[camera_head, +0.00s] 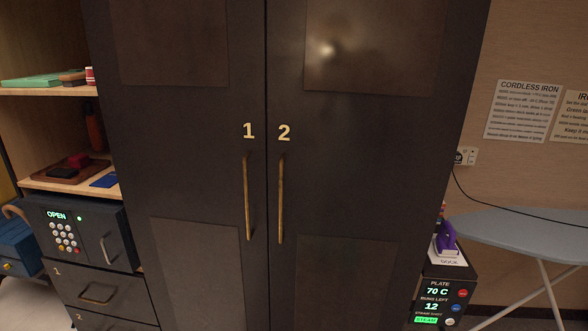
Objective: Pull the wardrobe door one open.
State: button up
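The dark wardrobe stands straight ahead in the head camera view, with two tall doors that meet at a narrow vertical seam. Door one (180,150) is on the left, marked with a gold "1". Its thin vertical brass handle (247,198) is near the seam. Door two (370,150) is on the right, marked "2", with a matching handle (281,200) close beside the first. Both doors look closed. My gripper is not in the picture.
Open shelves (50,91) and a safe showing "OPEN" (82,230) stand at left, above numbered drawers (98,294). At right are an iron dock (443,290), an ironing board (520,232) with a cord above it, and wall notices (522,110).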

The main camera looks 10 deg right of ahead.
aim_at(181, 86)
jog(key=z, duration=0.15)
jog(key=i, duration=0.9)
jog(key=z, duration=0.25)
